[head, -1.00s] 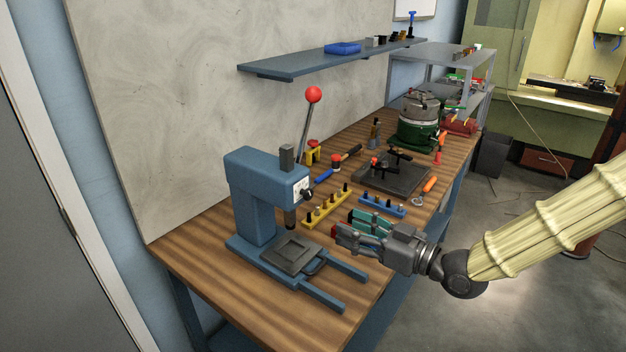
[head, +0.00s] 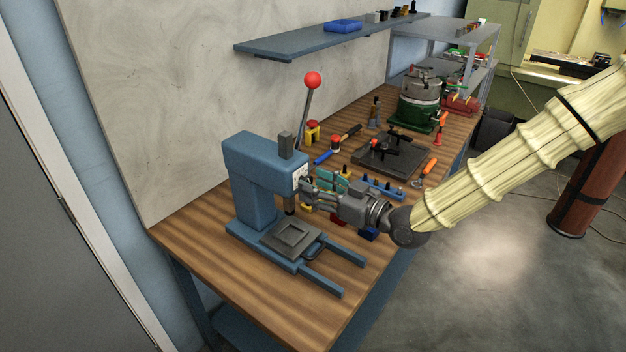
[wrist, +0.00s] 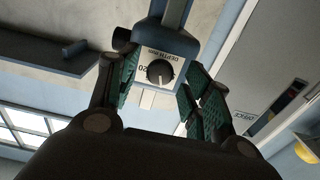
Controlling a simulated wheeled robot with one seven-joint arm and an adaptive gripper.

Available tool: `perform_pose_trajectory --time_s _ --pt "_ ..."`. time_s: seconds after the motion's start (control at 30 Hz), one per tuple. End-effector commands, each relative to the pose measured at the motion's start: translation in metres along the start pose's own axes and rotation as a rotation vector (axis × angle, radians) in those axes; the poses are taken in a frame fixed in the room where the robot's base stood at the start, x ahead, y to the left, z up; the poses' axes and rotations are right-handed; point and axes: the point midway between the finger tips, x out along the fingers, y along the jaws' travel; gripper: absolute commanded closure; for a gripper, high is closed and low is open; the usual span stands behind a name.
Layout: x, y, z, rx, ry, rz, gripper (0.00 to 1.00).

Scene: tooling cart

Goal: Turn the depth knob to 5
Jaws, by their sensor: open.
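The blue press (head: 255,185) stands at the near end of the wooden bench. Its depth knob (wrist: 159,71) shows in the wrist view as a dark round knob with a light pointer mark, on a white dial plate (wrist: 166,55) lettered "DEPTH". The scale figures are too small to read surely. My gripper (head: 311,190) is beside the right face of the press head, its fingers pointing at the dial. In the wrist view my gripper (wrist: 162,88) is open, with green-padded fingers on both sides of the knob. I cannot tell whether they touch it. In the head view the fingers largely hide the knob.
The press has a red-balled lever (head: 312,80) rising behind it and a flat base plate (head: 292,238) below my gripper. Several tools and a black plate fixture (head: 391,153) lie farther along the bench. A blue shelf (head: 330,40) hangs above.

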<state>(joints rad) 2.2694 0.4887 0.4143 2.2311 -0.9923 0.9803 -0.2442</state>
Motion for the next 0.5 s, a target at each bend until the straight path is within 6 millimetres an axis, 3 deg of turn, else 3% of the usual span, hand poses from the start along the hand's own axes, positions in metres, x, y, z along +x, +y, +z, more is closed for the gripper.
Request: perform_pose_trajectory --time_s 0.2,0.47,0.5 --pt "0.0116 -0.0001 0.0001 0.001 0.000 0.001 0.51" --pt "0.0127 0.0000 0.0004 0.000 0.000 0.001 0.51" --pt "0.0126 0.0000 0.0004 0.000 0.000 0.001 0.54"
